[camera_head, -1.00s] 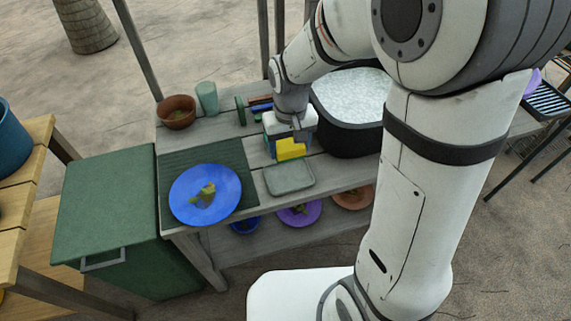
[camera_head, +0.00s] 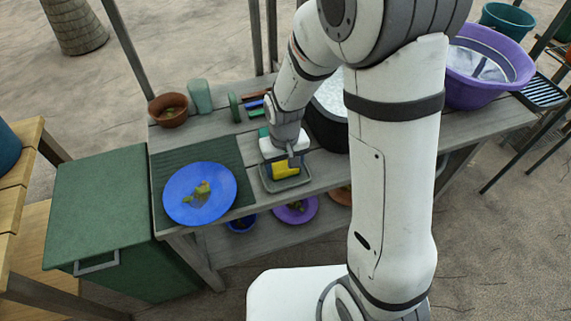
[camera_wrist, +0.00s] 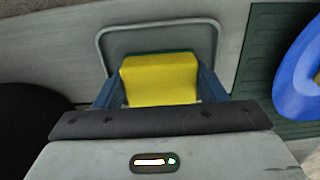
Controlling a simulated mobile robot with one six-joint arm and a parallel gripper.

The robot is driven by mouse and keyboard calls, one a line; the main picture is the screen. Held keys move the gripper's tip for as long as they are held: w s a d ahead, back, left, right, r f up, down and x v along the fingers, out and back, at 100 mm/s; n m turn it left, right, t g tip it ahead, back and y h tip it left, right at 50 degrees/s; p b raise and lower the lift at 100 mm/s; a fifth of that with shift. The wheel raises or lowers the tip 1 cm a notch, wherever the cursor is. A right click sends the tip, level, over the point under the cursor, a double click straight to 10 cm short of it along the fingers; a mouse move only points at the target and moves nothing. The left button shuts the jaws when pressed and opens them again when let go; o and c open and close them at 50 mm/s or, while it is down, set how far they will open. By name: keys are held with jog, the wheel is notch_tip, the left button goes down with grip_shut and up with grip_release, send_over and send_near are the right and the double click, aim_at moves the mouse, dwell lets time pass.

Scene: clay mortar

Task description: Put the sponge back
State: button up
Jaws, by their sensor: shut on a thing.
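A yellow sponge (camera_head: 285,170) with a green layer is held between the fingers of my gripper (camera_head: 284,172). The grey-green rectangular tray (camera_head: 289,184) lies on the grey wooden bench, directly under or very close to the sponge. In the wrist view the sponge (camera_wrist: 160,80) sits between the two blue fingers of my gripper (camera_wrist: 160,90), in front of the tray (camera_wrist: 158,33), whose rim shows around it. I cannot tell whether the sponge touches the tray floor.
A blue plate (camera_head: 222,206) with food scraps lies on a dark green mat (camera_head: 170,165) to the left. A black basin (camera_head: 322,129) with water stands just right of my gripper. A brown bowl (camera_head: 168,110) and a green cup (camera_head: 200,96) stand at the back left.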

aim_at(284, 164)
jog(key=o, duration=0.7)
jog(key=shift+f, duration=0.1)
notch_tip(284, 164, up, 11)
jog(key=p, duration=0.2)
jog(key=s+d+r+m, duration=0.1)
jog(key=s+d+r, duration=0.2)
jog(key=s+d, duration=0.1)
jog(key=s+d+r+m+t, duration=0.1)
jog(key=s+d+r, duration=0.2)
jog(key=s+d, duration=0.1)
jog(key=s+d+r+m+t, duration=0.1)
jog(key=s+d+r, duration=0.2)
jog(key=d, duration=0.1)
jog(key=shift+s+d, duration=0.35)
jog(key=shift+s, duration=0.05)
